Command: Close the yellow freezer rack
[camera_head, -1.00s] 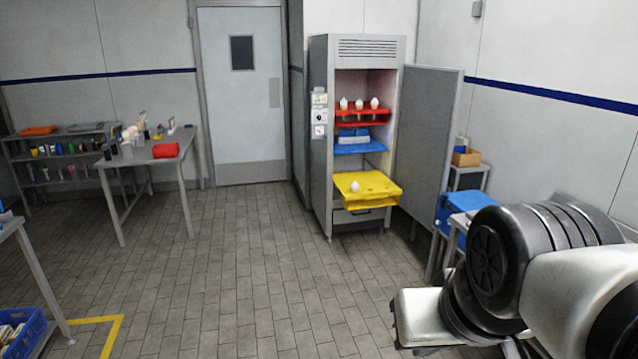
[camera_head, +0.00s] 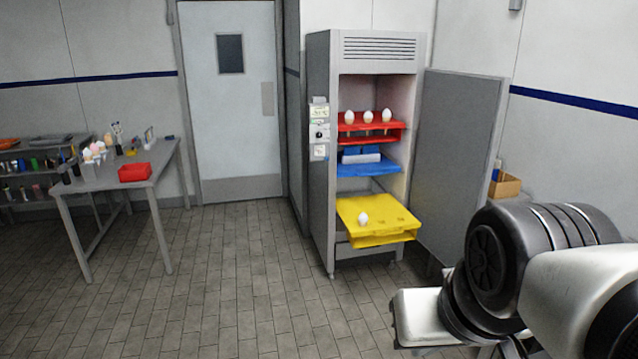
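The yellow rack (camera_head: 374,222) is the lowest of the coloured racks in the grey upright freezer (camera_head: 322,190). It sticks out past the freezer's front. One white, egg-shaped item (camera_head: 363,219) stands on it, left of its middle. Above it, the blue rack (camera_head: 368,168) and the red rack (camera_head: 371,128) sit further in. My arm fills the lower right of the head view. My gripper cannot be made out, so its state is hidden.
The freezer door (camera_head: 457,165) stands wide open to the right. A box (camera_head: 507,186) is behind it. A table (camera_head: 110,180) with a red tray (camera_head: 135,173) and small items stands at the left. The tiled floor (camera_head: 220,270) before the freezer is clear.

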